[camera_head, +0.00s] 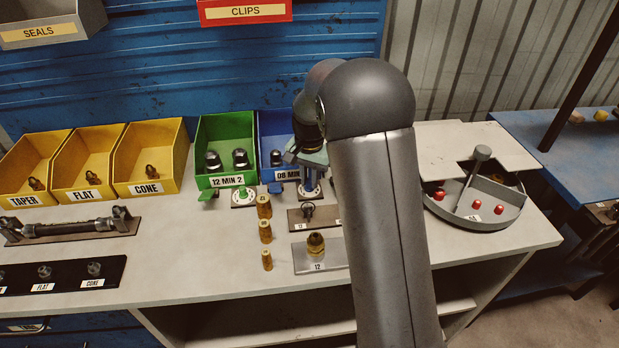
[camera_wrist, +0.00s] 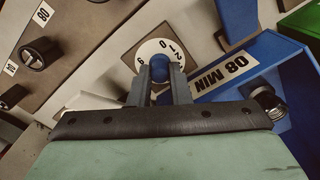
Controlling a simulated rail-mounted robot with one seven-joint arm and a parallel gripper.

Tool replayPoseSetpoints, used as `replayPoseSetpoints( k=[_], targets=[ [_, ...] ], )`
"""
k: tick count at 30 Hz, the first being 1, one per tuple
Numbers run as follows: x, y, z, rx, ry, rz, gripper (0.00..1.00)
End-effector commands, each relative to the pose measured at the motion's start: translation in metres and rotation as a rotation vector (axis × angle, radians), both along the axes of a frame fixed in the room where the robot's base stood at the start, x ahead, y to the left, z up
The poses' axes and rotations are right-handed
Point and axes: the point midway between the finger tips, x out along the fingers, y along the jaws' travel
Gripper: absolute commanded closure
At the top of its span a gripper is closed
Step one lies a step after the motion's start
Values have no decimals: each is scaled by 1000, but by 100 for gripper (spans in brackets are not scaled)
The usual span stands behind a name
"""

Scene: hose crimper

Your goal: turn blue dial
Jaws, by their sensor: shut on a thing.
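The blue dial (camera_wrist: 177,58) has a blue knob on a round white plate with black numbers, in the upper middle of the wrist view. My gripper (camera_wrist: 160,76) is shut on the blue knob, with one finger on each side of it. In the head view my gripper (camera_head: 311,185) reaches down in front of the blue bin, and it mostly hides the dial there. The fingers cover part of the plate, so I cannot tell the exact setting.
A blue bin (camera_wrist: 248,62) labelled 08 MIN stands beside the dial. A green bin (camera_head: 217,140) and a green dial (camera_head: 243,196) are to the left. Brass fittings (camera_head: 265,231) stand in front. A grey tray (camera_head: 486,215) with red pieces is at right.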

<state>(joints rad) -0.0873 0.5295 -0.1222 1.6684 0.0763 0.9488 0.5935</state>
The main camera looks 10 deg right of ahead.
Motion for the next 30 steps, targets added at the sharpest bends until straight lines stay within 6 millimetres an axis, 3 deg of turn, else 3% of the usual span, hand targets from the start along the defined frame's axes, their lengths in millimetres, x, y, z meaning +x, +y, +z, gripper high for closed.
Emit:
replayPoseSetpoints(
  k=[30],
  targets=[
    [1, 1, 1, -1, -2, 832, 100]
  ],
)
